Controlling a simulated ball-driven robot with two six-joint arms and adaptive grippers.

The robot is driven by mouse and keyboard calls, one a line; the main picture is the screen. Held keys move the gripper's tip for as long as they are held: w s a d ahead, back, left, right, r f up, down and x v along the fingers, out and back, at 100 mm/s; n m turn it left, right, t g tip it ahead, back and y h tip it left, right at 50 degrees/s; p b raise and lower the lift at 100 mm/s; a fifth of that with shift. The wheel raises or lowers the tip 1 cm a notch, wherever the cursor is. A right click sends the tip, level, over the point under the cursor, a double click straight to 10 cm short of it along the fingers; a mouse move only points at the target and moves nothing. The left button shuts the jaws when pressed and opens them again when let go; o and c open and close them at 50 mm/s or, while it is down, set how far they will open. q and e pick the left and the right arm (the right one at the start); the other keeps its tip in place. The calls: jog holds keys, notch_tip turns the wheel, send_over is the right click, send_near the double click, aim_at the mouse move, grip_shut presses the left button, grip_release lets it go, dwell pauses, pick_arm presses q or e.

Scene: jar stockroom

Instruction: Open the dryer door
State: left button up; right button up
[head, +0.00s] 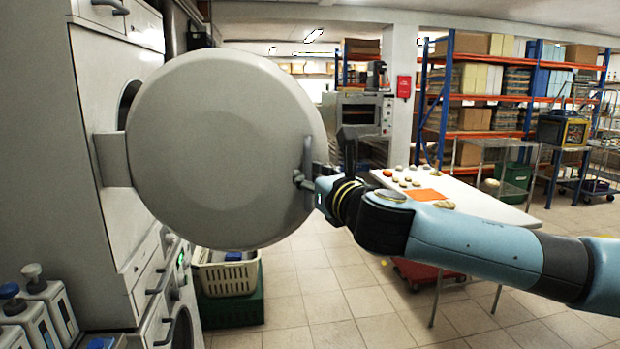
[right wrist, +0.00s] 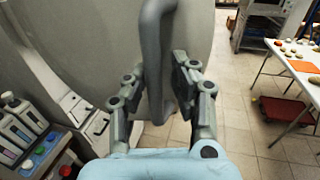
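The dryer door (head: 220,150) is a large round grey panel, hinged at its left on the grey dryer (head: 105,215). It stands swung out from the machine, and part of the dark opening (head: 128,100) shows behind it. The door handle (head: 308,160) is a grey bar on its right side. My right gripper (head: 303,180) is at this handle. In the right wrist view the handle (right wrist: 155,50) runs between its two fingers (right wrist: 158,80), which stand apart with some gap and are not clearly clamped on it. My left gripper is not in view.
A white table (head: 480,203) with small stones and an orange sheet stands behind my right arm. A cream basket (head: 228,277) sits on a green crate (head: 232,310) below the door. Dispenser bottles (head: 48,295) stand at lower left. The tiled floor (head: 320,300) ahead is clear.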

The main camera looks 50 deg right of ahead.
jog(key=shift+w+a, duration=0.1)
jog(key=shift+s+a, duration=0.15)
jog(key=shift+s, duration=0.15)
jog(key=v, duration=1.1)
jog(key=shift+s, duration=0.2)
